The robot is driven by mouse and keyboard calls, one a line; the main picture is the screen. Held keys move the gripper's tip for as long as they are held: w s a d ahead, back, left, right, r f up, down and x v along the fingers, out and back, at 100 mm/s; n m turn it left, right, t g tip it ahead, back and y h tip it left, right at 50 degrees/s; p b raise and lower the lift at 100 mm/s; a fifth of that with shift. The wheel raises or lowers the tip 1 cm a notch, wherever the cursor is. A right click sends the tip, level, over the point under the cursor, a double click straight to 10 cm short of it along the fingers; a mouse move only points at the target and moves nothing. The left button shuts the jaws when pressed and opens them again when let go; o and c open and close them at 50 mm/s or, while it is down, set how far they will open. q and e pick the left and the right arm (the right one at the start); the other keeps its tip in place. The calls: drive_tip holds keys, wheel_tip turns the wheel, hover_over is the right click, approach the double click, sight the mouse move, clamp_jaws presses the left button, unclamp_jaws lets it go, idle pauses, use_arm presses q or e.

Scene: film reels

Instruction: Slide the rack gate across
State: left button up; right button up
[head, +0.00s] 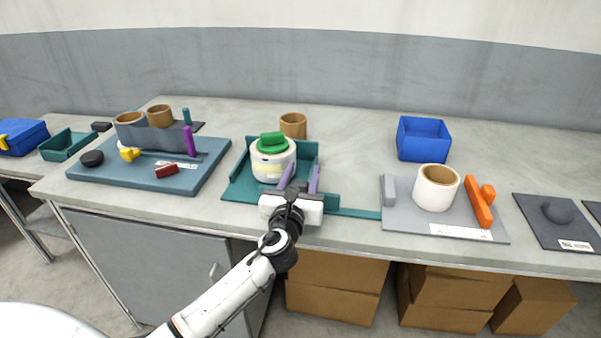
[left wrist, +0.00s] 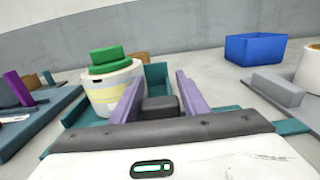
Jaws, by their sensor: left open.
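The teal rack (head: 240,185) stands at the front middle of the table. It holds a white and yellow film reel roll (head: 270,163) with a green piece (head: 272,140) on top. A flat teal bar (head: 355,213), which looks like the gate, sticks out to the right of the rack along the front edge. My left gripper (head: 300,178) is at the rack's front, its purple fingers apart. In the left wrist view the fingers (left wrist: 158,90) have a dark block (left wrist: 160,106) between their bases; I cannot tell what it is. My right gripper is not seen.
To the left is a blue board (head: 140,175) with brown rolls and small parts. To the right are a grey tray (head: 400,215) with a white roll (head: 436,187) and an orange bar (head: 478,205). A blue bin (head: 423,139) and a brown roll (head: 293,126) stand behind.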

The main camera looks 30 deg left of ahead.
sight(298, 186)
use_arm(q)
drive_tip(key=shift+o, duration=1.1)
drive_tip(key=v, duration=1)
drive_tip(key=shift+s, duration=0.15)
drive_tip(key=shift+f, duration=0.1)
